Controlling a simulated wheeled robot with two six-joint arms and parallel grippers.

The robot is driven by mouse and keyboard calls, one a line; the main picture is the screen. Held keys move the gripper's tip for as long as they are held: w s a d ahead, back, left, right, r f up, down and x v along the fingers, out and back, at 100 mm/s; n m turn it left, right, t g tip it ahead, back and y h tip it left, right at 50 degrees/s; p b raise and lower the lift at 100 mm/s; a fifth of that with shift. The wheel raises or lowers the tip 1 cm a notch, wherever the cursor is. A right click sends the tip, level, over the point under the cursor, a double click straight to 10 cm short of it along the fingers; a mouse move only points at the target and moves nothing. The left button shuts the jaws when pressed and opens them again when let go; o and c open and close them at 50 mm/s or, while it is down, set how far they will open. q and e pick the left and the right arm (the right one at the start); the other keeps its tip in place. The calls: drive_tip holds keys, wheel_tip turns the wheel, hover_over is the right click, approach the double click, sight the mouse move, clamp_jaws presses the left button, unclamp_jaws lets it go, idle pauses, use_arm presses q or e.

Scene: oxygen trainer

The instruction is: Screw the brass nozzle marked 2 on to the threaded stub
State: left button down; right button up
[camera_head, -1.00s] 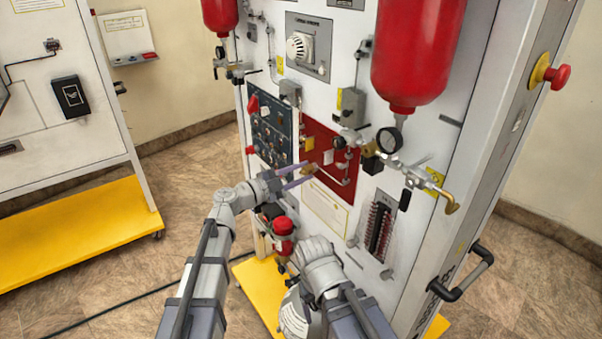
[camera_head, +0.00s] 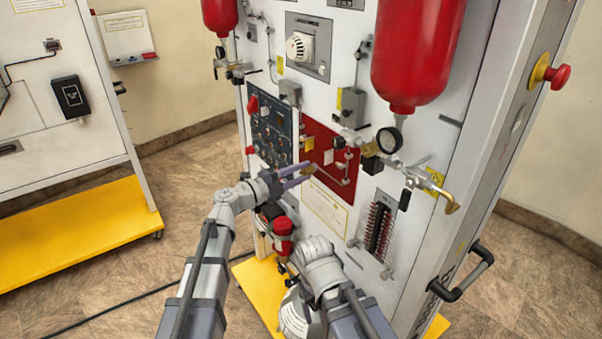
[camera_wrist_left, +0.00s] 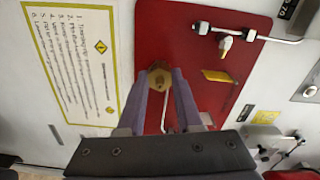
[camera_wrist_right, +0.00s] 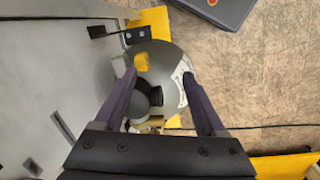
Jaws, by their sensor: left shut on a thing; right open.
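The brass nozzle (camera_wrist_left: 160,77) sits between the fingertips of my left gripper (camera_wrist_left: 162,84), in front of the red panel. My left gripper is shut on it. In the head view, the left gripper (camera_head: 306,174) is at the lower left of the red panel, where the nozzle is only a small brass spot. The number on the nozzle cannot be read. I cannot make out the threaded stub; the nozzle and fingers may hide it. My right gripper (camera_wrist_right: 158,85) is open and empty, low in front of the trainer.
The red panel (camera_head: 325,140) carries a thin metal pipe (camera_wrist_left: 252,36). A gauge (camera_head: 389,140) and brass valves are to its right, under a large red cylinder (camera_head: 418,50). A small red cylinder (camera_head: 283,235) is below my left gripper. The yellow base (camera_head: 259,290) is underneath.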

use_arm(q)
drive_tip(key=c, duration=0.6)
unclamp_jaws()
drive_tip(key=shift+s+a, duration=0.1)
drive_tip(key=shift+a, duration=0.05)
drive_tip(key=shift+s+a+n, duration=0.5)
drive_tip(key=shift+a+n, duration=0.25)
drive_tip(key=shift+n, duration=0.1)
drive_tip(key=shift+s+a+n, duration=0.45)
drive_tip(key=shift+a+n, duration=0.25)
drive_tip(key=shift+n, duration=0.15)
drive_tip(key=shift+n, duration=1.8)
